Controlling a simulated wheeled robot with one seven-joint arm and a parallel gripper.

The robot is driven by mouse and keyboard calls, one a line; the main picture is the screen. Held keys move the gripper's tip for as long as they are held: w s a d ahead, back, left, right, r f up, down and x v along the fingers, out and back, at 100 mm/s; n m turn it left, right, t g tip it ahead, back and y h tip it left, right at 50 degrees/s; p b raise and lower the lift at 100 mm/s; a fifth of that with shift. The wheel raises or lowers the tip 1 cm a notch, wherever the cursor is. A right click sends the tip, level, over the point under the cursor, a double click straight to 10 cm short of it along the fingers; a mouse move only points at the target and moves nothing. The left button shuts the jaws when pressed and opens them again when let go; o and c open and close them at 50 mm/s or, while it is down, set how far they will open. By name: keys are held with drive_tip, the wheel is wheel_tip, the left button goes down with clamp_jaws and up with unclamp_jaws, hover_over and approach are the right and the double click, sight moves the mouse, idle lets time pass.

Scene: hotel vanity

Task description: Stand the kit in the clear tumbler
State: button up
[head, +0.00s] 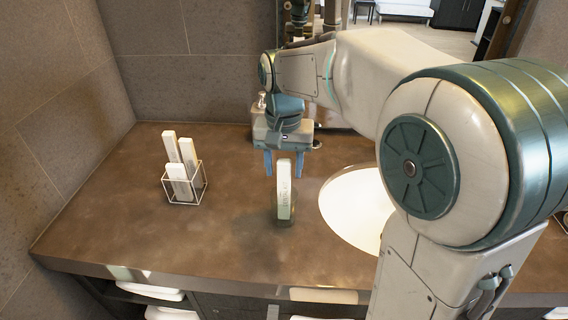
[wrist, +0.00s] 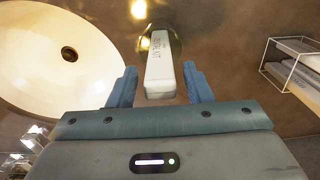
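The kit (head: 284,187) is a slim white box with printed lettering. It stands nearly upright in the clear tumbler (head: 286,217) on the brown counter, with its upper part above the rim. My gripper (head: 283,171) is just above and behind the kit, fingers pointing down. In the wrist view, the kit (wrist: 160,68) lies between the two blue fingers with a gap on each side, so the gripper is open and not holding it. The tumbler (wrist: 174,46) shows only dimly there, around the kit's far end.
A wire holder (head: 203,184) with several white boxes stands at the left of the counter. A white basin (head: 350,205) lies close to the tumbler's right, partly hidden by my arm. The counter between holder and tumbler is clear. Tiled walls bound the left and back.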

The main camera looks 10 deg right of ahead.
drive_tip(key=shift+r, duration=0.1)
wheel_tip(320, 180, up, 14)
drive_tip(key=shift+f+p, duration=0.2)
drive_tip(key=shift+p, duration=0.35)
